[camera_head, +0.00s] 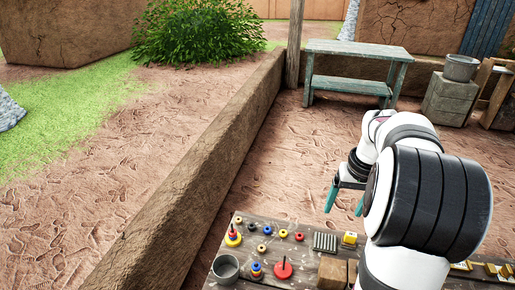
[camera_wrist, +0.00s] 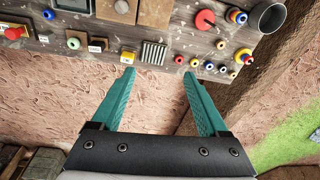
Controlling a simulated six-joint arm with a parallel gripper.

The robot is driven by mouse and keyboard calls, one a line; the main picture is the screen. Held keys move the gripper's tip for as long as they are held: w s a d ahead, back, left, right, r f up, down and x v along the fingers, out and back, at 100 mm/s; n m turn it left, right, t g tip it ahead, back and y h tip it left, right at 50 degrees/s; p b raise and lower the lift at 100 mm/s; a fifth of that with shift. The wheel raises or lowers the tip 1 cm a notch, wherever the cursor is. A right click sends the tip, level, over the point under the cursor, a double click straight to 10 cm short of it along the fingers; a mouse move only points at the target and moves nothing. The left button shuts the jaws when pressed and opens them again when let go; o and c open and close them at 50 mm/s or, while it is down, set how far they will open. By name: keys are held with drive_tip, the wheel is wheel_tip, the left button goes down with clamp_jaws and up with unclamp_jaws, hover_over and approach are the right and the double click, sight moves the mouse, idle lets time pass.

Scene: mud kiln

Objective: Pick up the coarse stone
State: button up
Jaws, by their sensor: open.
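My gripper (camera_head: 345,203) is open, its two teal fingers apart with nothing between them. It hangs beyond the far edge of the wooden table (camera_head: 300,256), and its fingers also show in the wrist view (camera_wrist: 158,75). I cannot tell for sure which thing is the coarse stone. A brown block (camera_head: 332,272) lies near the table's middle, partly cut off by the frame; it shows at the top of the wrist view (camera_wrist: 155,12) beside a second tan block (camera_wrist: 116,9). A grey ridged piece (camera_head: 325,241) lies near the far edge, close past the fingertips in the wrist view (camera_wrist: 153,53).
The table also holds a grey metal cup (camera_head: 226,268), a red disc with a peg (camera_head: 283,269), ringed pegs (camera_head: 233,236), several small rings and a yellow labelled block (camera_head: 349,239). A low mud wall (camera_head: 190,190) runs at left. A green bench (camera_head: 357,52) stands behind.

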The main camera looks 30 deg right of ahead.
drive_tip(key=s+d+f+h, duration=0.1)
drive_tip(key=s+d+f, duration=0.1)
drive_tip(key=s+d, duration=0.35)
drive_tip(key=s+d+f, duration=0.2)
drive_tip(key=d+f, duration=0.1)
drive_tip(key=d, duration=0.5)
drive_tip(key=shift+m, duration=0.3)
drive_tip(key=f, duration=0.5)
drive_tip(key=w+f, duration=0.1)
drive_tip(key=f, duration=0.4)
drive_tip(key=w+d+f, duration=0.1)
drive_tip(key=f, duration=0.4)
drive_tip(key=shift+w+d, duration=0.1)
clamp_jaws()
